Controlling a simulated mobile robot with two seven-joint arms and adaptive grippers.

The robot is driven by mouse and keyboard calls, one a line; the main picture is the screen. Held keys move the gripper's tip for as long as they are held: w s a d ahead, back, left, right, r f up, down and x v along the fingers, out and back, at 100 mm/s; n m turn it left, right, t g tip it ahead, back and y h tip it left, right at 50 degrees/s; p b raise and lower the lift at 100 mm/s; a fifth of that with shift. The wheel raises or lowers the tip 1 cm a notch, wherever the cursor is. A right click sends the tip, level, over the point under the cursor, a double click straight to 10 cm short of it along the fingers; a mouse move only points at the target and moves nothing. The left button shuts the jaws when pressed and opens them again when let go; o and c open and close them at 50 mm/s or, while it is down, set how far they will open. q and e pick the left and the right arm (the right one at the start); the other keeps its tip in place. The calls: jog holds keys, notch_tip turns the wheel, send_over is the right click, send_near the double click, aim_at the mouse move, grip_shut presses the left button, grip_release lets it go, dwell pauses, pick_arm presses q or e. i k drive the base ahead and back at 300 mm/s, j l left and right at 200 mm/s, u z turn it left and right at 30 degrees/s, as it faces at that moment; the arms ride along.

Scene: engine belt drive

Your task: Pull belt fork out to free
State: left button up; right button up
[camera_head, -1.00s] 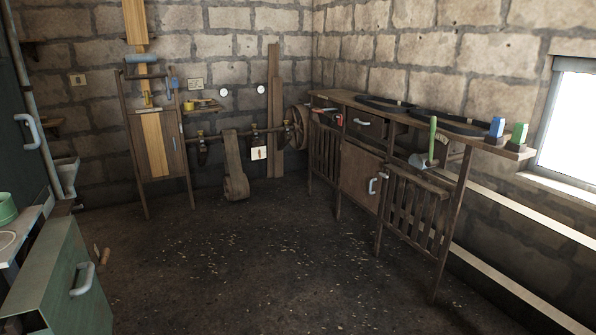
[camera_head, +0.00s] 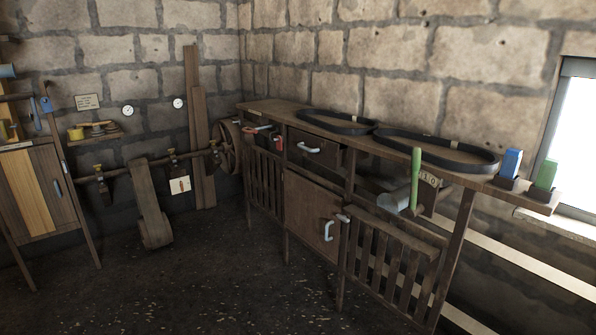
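Neither of my grippers shows in the head view. I cannot tell for sure which part is the belt fork. At the left edge stands a wooden frame with a light belt-like strip (camera_head: 23,190) down its front and a blue-handled piece (camera_head: 45,104) at its top right. A dark shaft (camera_head: 133,167) runs along the back wall to a spoked wheel (camera_head: 229,150). A brown belt-like loop (camera_head: 150,205) hangs at the shaft down to the floor. An upright green handle (camera_head: 416,170) stands at the front of the right bench, beside a grey cylinder (camera_head: 393,202).
The wooden bench (camera_head: 275,107) along the right wall carries two black belts (camera_head: 440,146), a blue block (camera_head: 511,163) and a green block (camera_head: 546,174). Its cupboard door (camera_head: 312,215) and drawer (camera_head: 315,147) are shut. The dark floor (camera_head: 200,290) in front is open.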

aim_at(248, 129)
jog(key=i+l+u, duration=0.4)
jog(key=i+l, duration=0.3)
jog(key=i, duration=0.45)
jog(key=i+l+u, duration=0.4)
jog(key=i+l, duration=0.65)
jog(key=i+j, duration=0.8)
jog(key=i+l+z, duration=0.05)
jog(key=i, duration=0.05)
